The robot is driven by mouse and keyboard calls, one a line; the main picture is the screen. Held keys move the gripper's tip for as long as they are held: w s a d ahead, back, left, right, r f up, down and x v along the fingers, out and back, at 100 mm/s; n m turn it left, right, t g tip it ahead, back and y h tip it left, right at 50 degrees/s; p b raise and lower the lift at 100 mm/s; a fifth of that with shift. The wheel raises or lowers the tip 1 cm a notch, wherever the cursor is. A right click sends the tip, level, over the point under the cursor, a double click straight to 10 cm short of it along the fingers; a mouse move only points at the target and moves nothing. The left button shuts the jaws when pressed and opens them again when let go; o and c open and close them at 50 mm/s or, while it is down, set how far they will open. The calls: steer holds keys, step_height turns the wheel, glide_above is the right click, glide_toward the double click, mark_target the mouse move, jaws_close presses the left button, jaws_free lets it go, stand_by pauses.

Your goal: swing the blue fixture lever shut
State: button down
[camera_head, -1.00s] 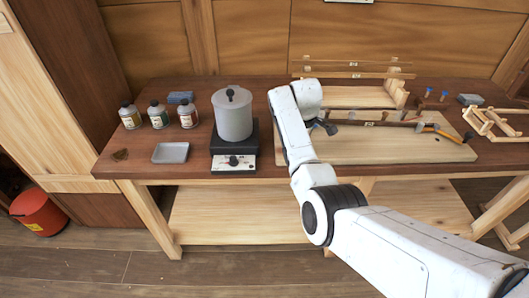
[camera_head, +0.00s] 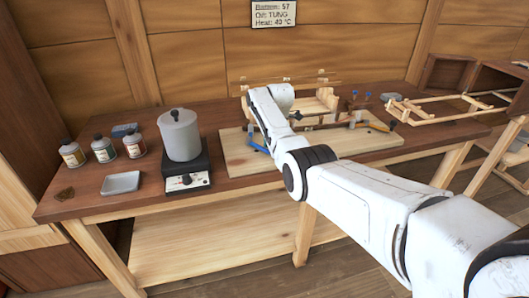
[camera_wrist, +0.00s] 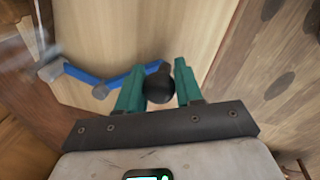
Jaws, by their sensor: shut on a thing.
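In the wrist view, a blue lever (camera_wrist: 122,79) reaches from a grey pivot at the left to a dark round knob (camera_wrist: 159,88). The lever has a bend with a grey joint midway. My gripper (camera_wrist: 160,69) is shut on the knob, with one teal finger on each side of it. In the head view, blue lever parts (camera_head: 256,145) show just left of my arm, over the pale board (camera_head: 236,157). My arm hides part of the fixture there, and the fingers cannot be made out clearly.
A pot (camera_head: 180,136) stands on a hot plate (camera_head: 187,178) left of the board, with several bottles (camera_head: 104,149) and a grey tray (camera_head: 121,183) beyond. Wooden racks stand behind and right. An orange-handled tool (camera_head: 378,126) lies at the board's right. A sign (camera_head: 274,13) hangs above.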

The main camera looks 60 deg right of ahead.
steer(key=shift+d+n, duration=0.3)
steer(key=shift+d, duration=0.1)
steer(key=c, duration=0.8)
jaws_free()
steer(key=shift+d, duration=0.1)
steer(key=r, duration=0.3)
steer(key=s+r, duration=0.1)
steer(key=r, duration=0.3)
steer(key=s+a+r, duration=0.1)
steer(key=r, duration=0.2)
steer(key=shift+r+b, duration=0.3)
steer(key=shift+b, duration=0.05)
steer(key=shift+d, duration=0.1)
